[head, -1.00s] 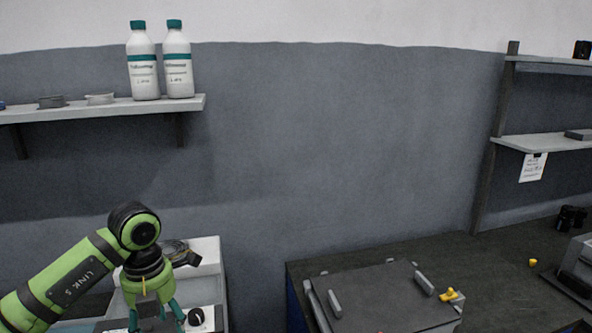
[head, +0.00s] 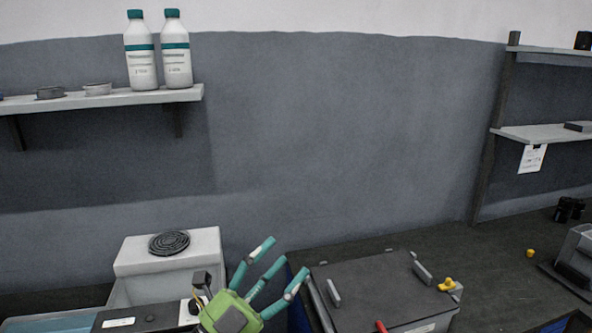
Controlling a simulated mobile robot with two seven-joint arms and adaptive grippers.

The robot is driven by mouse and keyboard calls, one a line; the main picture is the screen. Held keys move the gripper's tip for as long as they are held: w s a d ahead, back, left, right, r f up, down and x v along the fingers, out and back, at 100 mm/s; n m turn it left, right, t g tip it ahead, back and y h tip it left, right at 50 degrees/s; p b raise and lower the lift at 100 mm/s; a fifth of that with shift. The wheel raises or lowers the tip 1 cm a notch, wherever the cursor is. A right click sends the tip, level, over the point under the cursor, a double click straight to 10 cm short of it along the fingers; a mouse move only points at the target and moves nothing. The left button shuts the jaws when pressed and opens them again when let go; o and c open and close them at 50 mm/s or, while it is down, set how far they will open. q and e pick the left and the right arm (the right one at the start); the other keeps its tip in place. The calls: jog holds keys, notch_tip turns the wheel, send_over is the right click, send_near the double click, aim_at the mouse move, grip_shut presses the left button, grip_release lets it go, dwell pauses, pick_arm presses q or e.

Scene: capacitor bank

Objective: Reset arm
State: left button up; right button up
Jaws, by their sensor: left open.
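My left gripper (head: 276,264) is at the bottom, left of centre, in the head view. It has a green palm and teal fingers, spread apart and pointing up and to the right. It is open, with nothing between the fingers. In the picture its fingers lie between a white box and a dark grey lidded case. I cannot tell whether they touch the case. My left arm behind the palm is out of frame. My right gripper is not in view.
The grey case (head: 385,290) has handles and a yellow knob (head: 447,285). A white box (head: 190,244) with a round black grille stands left. White bottles (head: 141,62) stand on a wall shelf (head: 120,97). The dark bench (head: 490,255) is partly clear at right.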

pick_arm(q)
jog(key=w+a+f+n+t+y, duration=0.2)
jog(key=a+f+n+t+y, duration=0.2)
jog(key=a+f+n+y, duration=0.6)
jog(key=s+a+f+n+g+y, duration=0.3)
jog(key=f+n+y, duration=0.1)
jog(key=f+n, duration=0.15)
jog(key=s+a+f+n+g+y, duration=0.3)
jog(key=s+f+n+g+y, duration=0.1)
jog(key=f, duration=0.3)
jog(key=s+f+n+g+h, duration=0.1)
jog(key=s+f+g, duration=0.5)
jog(key=s, duration=0.4)
jog(key=s+f+n+g, duration=0.1)
jog(key=s+f+g, duration=0.3)
jog(key=s+f, duration=0.6)
jog(key=f, duration=0.9)
jog(key=s+f, duration=0.2)
jog(key=f, duration=0.9)
jog(key=s+a+f+g, duration=0.2)
jog(key=s+a+f, duration=0.1)
jog(key=s+f, duration=1)
jog(key=shift+s+a+f+m, duration=0.2)
jog(key=shift+s+m, duration=0.15)
jog(key=shift+s, duration=0.6)
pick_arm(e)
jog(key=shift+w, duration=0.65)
